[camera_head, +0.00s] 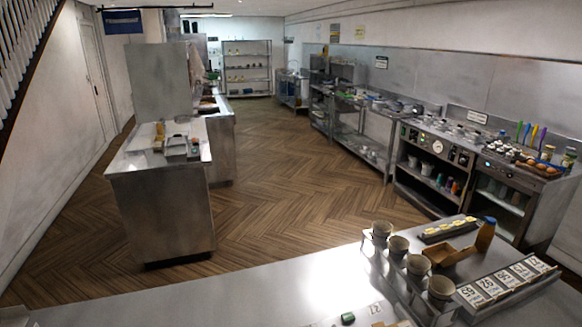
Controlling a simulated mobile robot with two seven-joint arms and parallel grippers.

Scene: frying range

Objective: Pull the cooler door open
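No cooler door can be told for certain in the head view. A steel-sided counter (165,225) stands at the left, and its visible faces are plain, with no handle that I can make out. A tall flat steel panel (160,82) rises behind its top. Neither of my grippers shows in this view.
Ranges and shelves (440,160) line the right wall. A wooden floor aisle (285,160) is clear between.

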